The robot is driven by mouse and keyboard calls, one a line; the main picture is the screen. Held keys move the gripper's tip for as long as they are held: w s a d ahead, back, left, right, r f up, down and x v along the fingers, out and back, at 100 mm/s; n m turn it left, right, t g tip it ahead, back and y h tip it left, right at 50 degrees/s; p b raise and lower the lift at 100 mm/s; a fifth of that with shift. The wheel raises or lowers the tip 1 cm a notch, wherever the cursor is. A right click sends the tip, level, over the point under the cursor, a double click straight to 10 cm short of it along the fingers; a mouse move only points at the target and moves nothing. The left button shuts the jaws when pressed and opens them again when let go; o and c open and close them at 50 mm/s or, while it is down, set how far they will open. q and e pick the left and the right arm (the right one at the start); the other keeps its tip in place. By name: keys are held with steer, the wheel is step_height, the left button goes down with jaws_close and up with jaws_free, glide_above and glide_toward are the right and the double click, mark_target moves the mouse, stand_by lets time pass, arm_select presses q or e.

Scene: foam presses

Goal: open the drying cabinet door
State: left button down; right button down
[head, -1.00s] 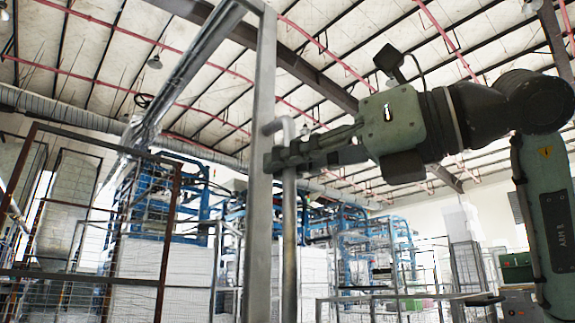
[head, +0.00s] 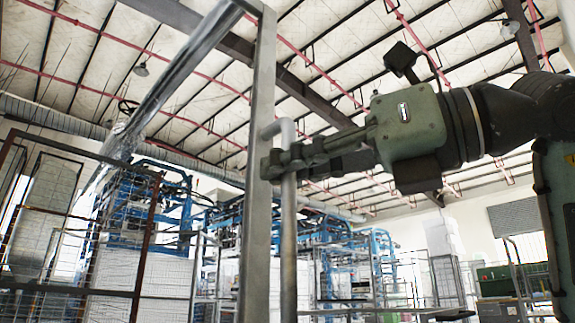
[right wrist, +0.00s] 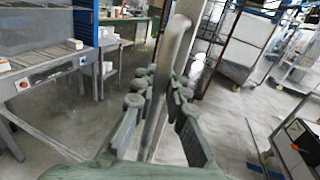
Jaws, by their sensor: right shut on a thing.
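The drying cabinet door shows in the head view as a grey metal frame (head: 257,225), with an upright edge and a top bar running back to the left. Its handle (head: 289,235) is a grey upright bar with a bent top, just right of that edge. My right gripper (head: 282,162) comes in from the right and is shut around the upper part of the handle. In the right wrist view the handle (right wrist: 172,45) passes between the fingers of my right gripper (right wrist: 158,105). The door appears to stand open at an angle, though its hinge side is unclear. My left gripper is out of view.
A brown mesh cage (head: 145,245) stands at the left, with blue machines (head: 340,245) behind. In the right wrist view, a workbench (right wrist: 45,75) is at the left and a wheeled rack (right wrist: 240,50) at the upper right. Grey floor (right wrist: 225,125) between them is open.

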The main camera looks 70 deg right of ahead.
steer(key=shift+r, duration=0.1)
steer(key=c, duration=1.5)
jaws_free()
steer(key=shift+c, duration=0.2)
steer(key=shift+s, duration=0.1)
steer(key=s+a, duration=0.2)
steer(key=s, duration=0.9)
steer(key=shift+s+a, duration=0.15)
steer(key=shift+s, duration=0.2)
